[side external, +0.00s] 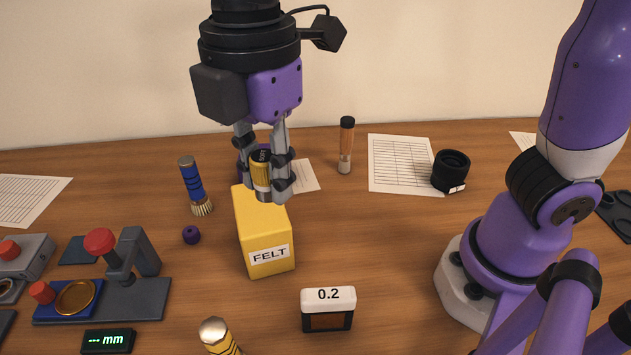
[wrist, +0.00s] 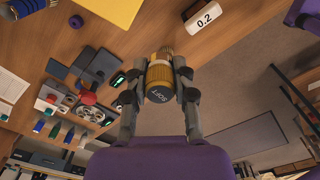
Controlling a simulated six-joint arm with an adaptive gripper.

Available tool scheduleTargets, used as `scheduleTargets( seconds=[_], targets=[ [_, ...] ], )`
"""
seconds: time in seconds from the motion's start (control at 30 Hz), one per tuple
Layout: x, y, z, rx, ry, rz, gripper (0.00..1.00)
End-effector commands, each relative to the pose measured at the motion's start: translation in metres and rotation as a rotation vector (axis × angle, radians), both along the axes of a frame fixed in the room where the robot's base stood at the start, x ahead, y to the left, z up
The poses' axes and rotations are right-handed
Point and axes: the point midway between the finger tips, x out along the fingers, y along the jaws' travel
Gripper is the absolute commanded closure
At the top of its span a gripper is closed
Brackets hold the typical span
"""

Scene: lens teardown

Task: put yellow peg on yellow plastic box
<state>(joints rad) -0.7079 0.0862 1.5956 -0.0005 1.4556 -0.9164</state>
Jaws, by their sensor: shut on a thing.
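The yellow peg (side external: 262,174) is a short yellow cylinder with a dark labelled cap and a paler, bristle-like lower end. My gripper (side external: 265,178) is shut on it and holds it roughly upright. The peg also shows between the fingers in the wrist view (wrist: 159,76). The yellow plastic box (side external: 266,240), labelled FELT, stands on the table just below the peg. The peg's lower end appears over the rear of the box top; I cannot tell whether they touch. Part of the box (wrist: 105,10) shows at the top of the wrist view.
A blue-striped brush (side external: 194,186) and a small purple piece (side external: 191,235) are left of the box. A 0.2 block (side external: 328,309) and a yellow-black striped handle (side external: 219,338) are in front. A red-knobbed press (side external: 118,270) stands left. A black lens part (side external: 450,170) is at right.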

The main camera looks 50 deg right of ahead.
Motion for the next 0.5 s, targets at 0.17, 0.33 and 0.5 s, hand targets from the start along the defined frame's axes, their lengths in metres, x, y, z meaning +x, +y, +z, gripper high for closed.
scheduleTargets(
  seconds=[0.17, 0.33, 0.5],
  targets=[
    [-0.008, 0.013, 0.003, -0.001, 0.002, 0.099, 1.0],
    [0.022, -0.008, -0.019, -0.003, 0.004, 0.096, 1.0],
    [0.057, -0.032, -0.045, -0.003, 0.005, 0.097, 1.0]
  ],
)
